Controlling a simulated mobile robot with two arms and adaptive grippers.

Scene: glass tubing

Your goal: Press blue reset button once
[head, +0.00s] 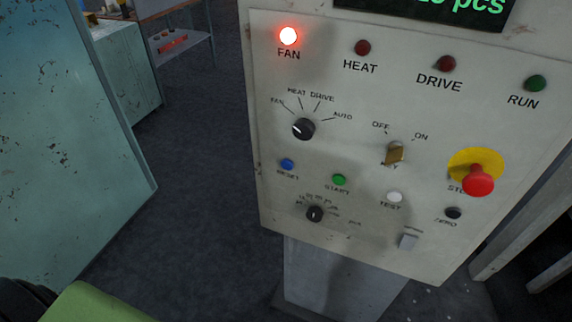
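The blue reset button (288,164) is a small round button at the left side of the tilted grey control panel (350,266). The label RESET is printed just under it. Nothing covers the button, and nothing touches it. The red FAN lamp (288,36) glows brightly. The HEAT lamp (362,47), DRIVE lamp (447,64) and green RUN lamp (535,83) look dark. Neither of my grippers shows in the head view.
Beside the reset button are the green START button (339,179), white TEST button (395,197) and mode knob (303,128). A red STOP mushroom (478,180) stands out at right. A teal cabinet (70,140) stands at left, with open floor (205,190) between.

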